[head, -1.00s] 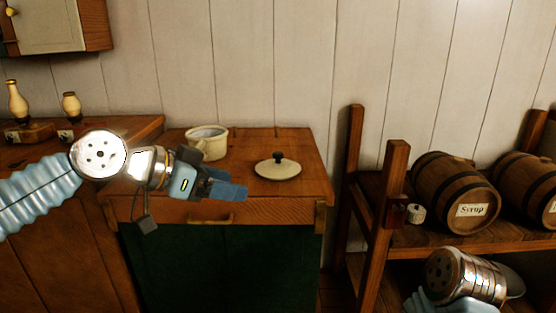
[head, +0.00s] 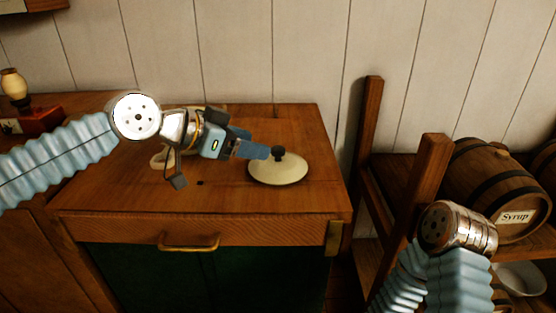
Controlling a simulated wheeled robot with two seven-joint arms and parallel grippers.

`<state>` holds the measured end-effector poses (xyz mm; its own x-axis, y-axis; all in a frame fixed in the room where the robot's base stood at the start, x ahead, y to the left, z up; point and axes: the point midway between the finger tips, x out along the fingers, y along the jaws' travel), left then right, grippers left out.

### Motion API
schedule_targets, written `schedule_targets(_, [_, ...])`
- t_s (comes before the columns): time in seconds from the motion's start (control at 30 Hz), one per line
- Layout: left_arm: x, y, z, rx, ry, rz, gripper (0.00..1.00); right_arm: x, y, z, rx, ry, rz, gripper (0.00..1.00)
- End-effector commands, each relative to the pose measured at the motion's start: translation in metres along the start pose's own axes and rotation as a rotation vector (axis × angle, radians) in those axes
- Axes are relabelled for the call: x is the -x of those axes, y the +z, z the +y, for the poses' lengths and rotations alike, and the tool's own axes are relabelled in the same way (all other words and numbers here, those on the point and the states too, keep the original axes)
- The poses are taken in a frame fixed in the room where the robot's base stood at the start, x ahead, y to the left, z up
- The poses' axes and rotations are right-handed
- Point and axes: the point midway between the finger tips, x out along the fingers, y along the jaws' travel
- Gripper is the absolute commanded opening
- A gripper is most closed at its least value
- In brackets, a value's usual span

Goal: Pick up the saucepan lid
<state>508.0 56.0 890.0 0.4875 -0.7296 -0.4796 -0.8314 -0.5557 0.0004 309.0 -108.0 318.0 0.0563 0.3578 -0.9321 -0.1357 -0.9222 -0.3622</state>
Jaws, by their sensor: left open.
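The saucepan lid (head: 278,173) is cream with a dark round knob. It lies flat on the wooden top of the cabinet, right of its middle. My left gripper (head: 257,146) is open and empty, with its blue fingers pointing right. Its fingertips are just left of the lid's knob, and the nearer finger overlaps the lid's left edge in the picture. I cannot tell whether it touches the lid. A cream pot (head: 158,158) stands behind my left wrist, mostly hidden. My right arm shows at the lower right, but its gripper does not show.
The wooden cabinet (head: 110,205) has a brass drawer handle at the front. Its top is clear in front of the lid. A wooden rack (head: 425,180) with a syrup barrel (head: 495,190) stands to the right. A white bowl (head: 521,279) is low at right. A lamp (head: 14,85) stands far left.

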Motion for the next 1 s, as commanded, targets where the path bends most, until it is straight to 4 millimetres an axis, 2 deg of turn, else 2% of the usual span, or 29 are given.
schedule_targets(0.1, [-0.019,-0.001,0.001,-0.002,0.004,0.000,0.62,0.003,0.000,-0.001,0.001,0.000,0.000,0.50])
schedule_targets(0.37, [-0.039,-0.001,0.001,-0.002,0.002,0.000,0.62,0.006,0.000,-0.003,0.001,-0.001,0.000,0.50])
schedule_targets(0.6, [-0.075,0.001,0.000,-0.001,0.003,0.002,0.62,0.011,0.000,-0.005,0.002,-0.001,-0.001,0.50])
schedule_targets(0.7, [-0.082,0.001,-0.001,-0.001,0.000,0.001,0.62,0.011,0.000,-0.005,0.002,-0.001,-0.001,0.50])
schedule_targets(0.9, [-0.083,0.002,-0.002,0.000,-0.001,0.001,0.62,0.011,0.000,-0.005,0.002,-0.001,-0.001,0.50])
schedule_targets(0.93, [-0.083,0.002,-0.002,0.000,-0.001,0.001,0.61,0.011,0.000,-0.005,0.002,-0.001,-0.001,0.50])
schedule_targets(1.0, [-0.083,0.002,-0.002,0.000,-0.001,0.001,0.50,0.011,0.000,-0.005,0.002,-0.001,-0.001,0.50])
